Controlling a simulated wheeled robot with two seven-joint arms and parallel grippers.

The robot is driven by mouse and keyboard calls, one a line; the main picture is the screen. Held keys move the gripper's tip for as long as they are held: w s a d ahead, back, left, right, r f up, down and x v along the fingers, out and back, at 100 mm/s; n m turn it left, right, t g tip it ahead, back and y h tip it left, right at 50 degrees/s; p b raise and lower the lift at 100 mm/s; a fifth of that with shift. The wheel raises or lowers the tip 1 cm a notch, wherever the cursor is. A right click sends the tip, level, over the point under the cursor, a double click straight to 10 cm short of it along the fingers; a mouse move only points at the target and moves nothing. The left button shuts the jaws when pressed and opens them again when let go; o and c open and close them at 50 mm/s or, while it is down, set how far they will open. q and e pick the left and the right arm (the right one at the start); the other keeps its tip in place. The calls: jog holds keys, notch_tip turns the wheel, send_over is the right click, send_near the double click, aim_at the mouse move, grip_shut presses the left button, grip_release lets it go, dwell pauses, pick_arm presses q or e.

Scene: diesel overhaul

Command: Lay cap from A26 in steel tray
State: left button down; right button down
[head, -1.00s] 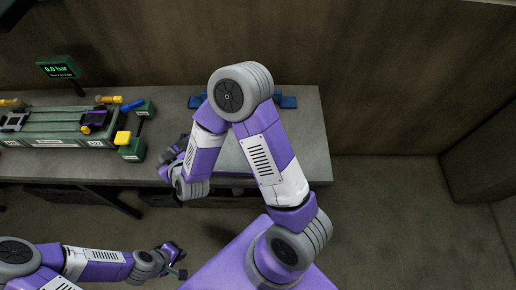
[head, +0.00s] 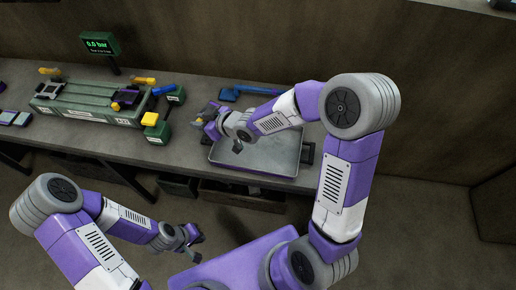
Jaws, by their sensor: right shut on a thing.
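The steel tray (head: 272,163) is a shallow grey tray lying on the bench, right of the middle. My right gripper (head: 206,115) is over the tray's left rim area, reaching in from the right. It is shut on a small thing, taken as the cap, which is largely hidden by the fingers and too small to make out. A small dark shape (head: 237,147) shows inside the tray; I cannot tell what it is. My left gripper (head: 194,243) is low in front of the bench, away from everything, with its fingers apart and empty. No A26 label is readable.
A green fixture (head: 92,108) with yellow and blue handles stands on the bench to the left. A display reading 0.0 bar (head: 100,43) stands behind it. A blue tool (head: 230,94) lies behind the tray.

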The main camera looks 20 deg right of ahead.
jog(key=s+d+f+n+g+y+b, duration=0.1)
jog(key=d+f, duration=0.1)
jog(key=f, duration=0.2)
jog(key=s+d+f+n+g+y+b, duration=0.1)
jog(key=s+d+f+b, duration=0.1)
jog(key=d+f, duration=0.1)
jog(key=s+d+f+n+g+b, duration=0.1)
jog(key=d+f+b, duration=0.1)
jog(key=d+f, duration=0.1)
jog(key=shift+s+f+n+y, duration=0.15)
jog(key=shift+f+n+y, duration=0.25)
jog(key=shift+f, duration=0.4)
notch_tip(320, 180, down, 5)
jog(key=shift+r+b, duration=0.1)
jog(key=shift+b, duration=1.15)
jog(key=shift+r, duration=0.1)
jog(key=c, duration=0.9)
grip_release()
